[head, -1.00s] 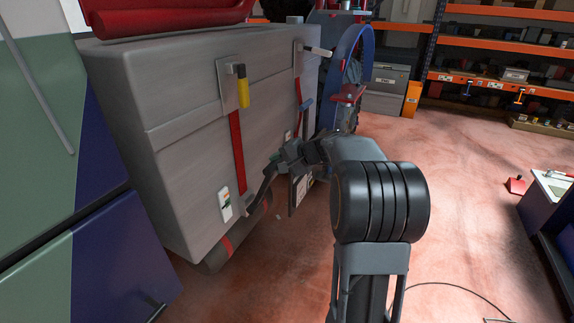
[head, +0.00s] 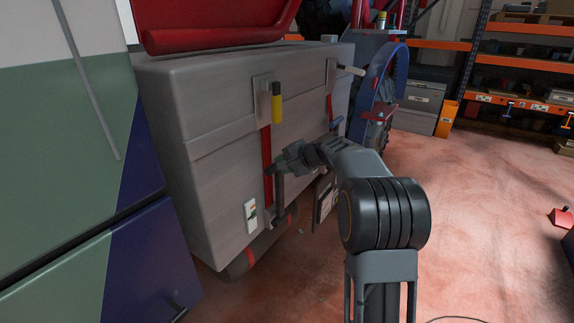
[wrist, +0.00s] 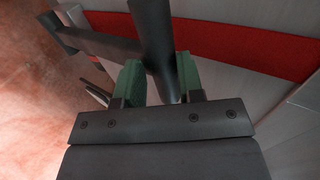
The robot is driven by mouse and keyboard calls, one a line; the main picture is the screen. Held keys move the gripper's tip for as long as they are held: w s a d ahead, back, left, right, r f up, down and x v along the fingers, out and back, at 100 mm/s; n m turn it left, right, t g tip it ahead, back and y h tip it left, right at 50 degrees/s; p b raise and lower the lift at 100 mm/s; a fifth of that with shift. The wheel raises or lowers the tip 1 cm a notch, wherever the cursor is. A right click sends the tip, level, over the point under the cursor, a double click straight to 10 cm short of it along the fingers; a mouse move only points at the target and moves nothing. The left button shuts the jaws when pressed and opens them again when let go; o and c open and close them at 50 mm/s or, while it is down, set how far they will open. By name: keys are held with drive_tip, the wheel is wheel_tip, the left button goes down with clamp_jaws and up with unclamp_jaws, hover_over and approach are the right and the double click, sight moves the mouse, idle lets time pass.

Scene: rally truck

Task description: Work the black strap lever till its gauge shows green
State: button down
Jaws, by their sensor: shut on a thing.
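The black strap lever (head: 280,192) stands nearly upright low on the grey box, by the lower end of a red strap (head: 267,155). My gripper (head: 275,171) is shut on its upper part. In the wrist view the dark lever bar (wrist: 153,25) passes between the green pads of my gripper (wrist: 157,80). The gauge (head: 251,215) is a small pale plate left of the lever's foot. It has coloured marks, too small to tell which is indicated.
A yellow-handled lever (head: 277,103) hangs above on the same strap. A pale-handled lever (head: 350,69) and a second red strap are to the right. A blue and green panel (head: 135,250) stands close on the left. Open floor (head: 480,220) lies to the right.

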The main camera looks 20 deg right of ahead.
drive_tip(key=shift+a+r, duration=0.1)
drive_tip(key=shift+a, duration=0.05)
drive_tip(key=c, duration=1.1)
unclamp_jaws()
drive_tip(key=shift+c, duration=0.2)
drive_tip(key=shift+o, duration=1.4)
drive_tip(key=shift+w+a, duration=0.1)
drive_tip(key=shift+f, duration=0.2)
drive_tip(key=b+v, duration=0.3)
drive_tip(key=v, duration=1.1)
drive_tip(key=shift+w, duration=0.1)
